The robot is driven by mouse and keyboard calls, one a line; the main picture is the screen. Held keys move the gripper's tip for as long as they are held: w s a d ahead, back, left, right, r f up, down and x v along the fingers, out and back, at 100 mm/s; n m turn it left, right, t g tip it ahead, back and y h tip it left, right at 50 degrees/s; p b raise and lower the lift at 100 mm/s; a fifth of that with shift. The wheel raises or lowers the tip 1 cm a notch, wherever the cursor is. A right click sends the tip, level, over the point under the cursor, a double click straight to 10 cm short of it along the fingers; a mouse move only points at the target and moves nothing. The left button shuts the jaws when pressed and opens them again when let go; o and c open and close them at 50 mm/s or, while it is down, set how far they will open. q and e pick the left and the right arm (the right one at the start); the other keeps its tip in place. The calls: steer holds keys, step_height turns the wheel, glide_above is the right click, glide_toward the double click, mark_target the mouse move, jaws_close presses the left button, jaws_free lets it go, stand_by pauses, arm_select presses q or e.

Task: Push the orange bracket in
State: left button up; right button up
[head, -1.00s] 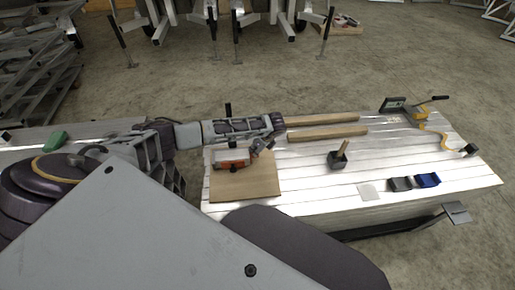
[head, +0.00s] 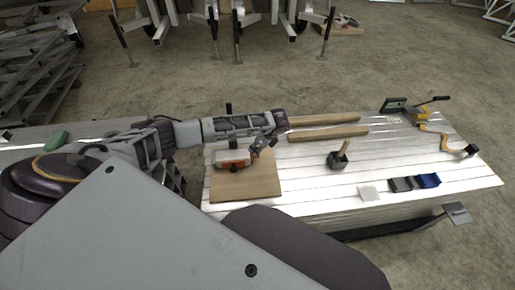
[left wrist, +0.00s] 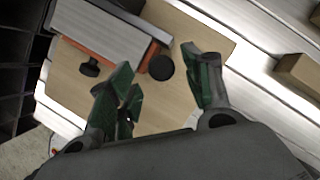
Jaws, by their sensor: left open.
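The orange bracket (head: 234,165) shows as a thin orange strip along the lower edge of a grey block on a wooden board (head: 262,190). In the left wrist view the orange strip (left wrist: 146,60) runs below the light grey block (left wrist: 105,25), with two black knobs in front of it. My left gripper (head: 263,145) is open and empty, just right of the block in the head view. In the left wrist view its green-padded fingers (left wrist: 157,62) are spread, with one black knob (left wrist: 160,67) between their tips. Contact cannot be told. My right gripper is not in view.
Two wooden bars (head: 328,133) lie behind the board. A small dark block with a wooden handle (head: 338,160), a grey-and-blue part (head: 428,181) and a yellow-handled clamp (head: 435,130) lie to the right.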

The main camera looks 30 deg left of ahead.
arm_select(q)
steer(key=v, duration=0.9)
steer(key=shift+r, duration=0.2)
stand_by(0.3)
step_height(320, 180, up, 22)
steer(key=p, duration=2.2)
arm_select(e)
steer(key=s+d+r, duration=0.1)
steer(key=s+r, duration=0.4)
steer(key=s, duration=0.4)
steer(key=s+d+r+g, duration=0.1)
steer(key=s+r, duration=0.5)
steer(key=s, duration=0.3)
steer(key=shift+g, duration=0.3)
